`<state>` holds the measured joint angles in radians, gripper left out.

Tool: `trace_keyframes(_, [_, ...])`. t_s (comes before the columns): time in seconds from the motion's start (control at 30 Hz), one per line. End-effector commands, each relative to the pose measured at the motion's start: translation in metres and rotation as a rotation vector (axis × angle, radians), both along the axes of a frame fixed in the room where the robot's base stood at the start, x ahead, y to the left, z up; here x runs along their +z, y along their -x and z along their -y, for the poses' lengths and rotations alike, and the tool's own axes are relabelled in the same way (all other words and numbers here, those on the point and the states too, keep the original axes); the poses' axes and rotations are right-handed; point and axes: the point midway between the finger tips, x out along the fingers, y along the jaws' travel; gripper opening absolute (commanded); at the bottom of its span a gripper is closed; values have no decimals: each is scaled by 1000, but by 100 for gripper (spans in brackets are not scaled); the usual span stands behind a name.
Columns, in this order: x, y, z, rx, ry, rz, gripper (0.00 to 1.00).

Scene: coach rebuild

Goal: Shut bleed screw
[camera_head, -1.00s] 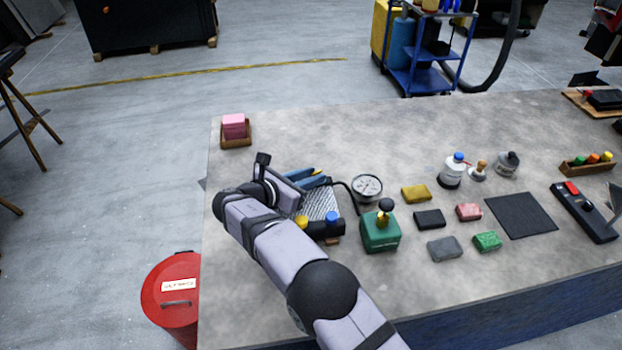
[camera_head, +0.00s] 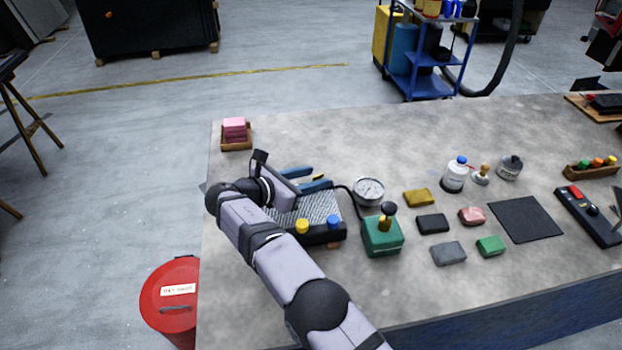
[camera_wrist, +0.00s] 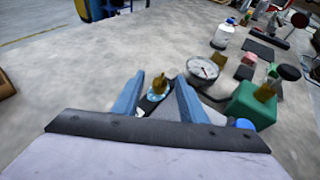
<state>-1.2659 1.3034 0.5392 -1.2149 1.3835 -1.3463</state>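A small brass screw (camera_wrist: 158,84) with a pale collar around its base shows between my blue fingers in the wrist view; I take it as the bleed screw. It is a tiny yellow spot in the head view (camera_head: 319,177). My gripper (camera_head: 311,178) is open, with one finger on each side of the screw. A gap shows between the screw and each finger in the wrist view. The screw stands at the dark block with a silver ribbed top (camera_head: 318,208), which carries a yellow cap (camera_head: 302,226) and a blue cap (camera_head: 333,222). My wrist hides part of the block.
A round gauge (camera_head: 368,191) with a black hose lies right of the block. A green box (camera_head: 383,240) with a black-knobbed brass lever stands nearby. Coloured blocks and bottles lie further right. A wooden tray with pink pads (camera_head: 235,131) is at the back left. The bench behind is clear.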

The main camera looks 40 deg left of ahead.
Motion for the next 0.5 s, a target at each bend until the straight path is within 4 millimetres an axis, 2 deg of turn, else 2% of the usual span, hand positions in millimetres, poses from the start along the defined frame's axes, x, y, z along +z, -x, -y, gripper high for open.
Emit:
trace_keyframes(0.27, [-2,3,0,-1,3,-3,39])
trace_keyframes(0.5, [6,25,-5,2,1,-2,39])
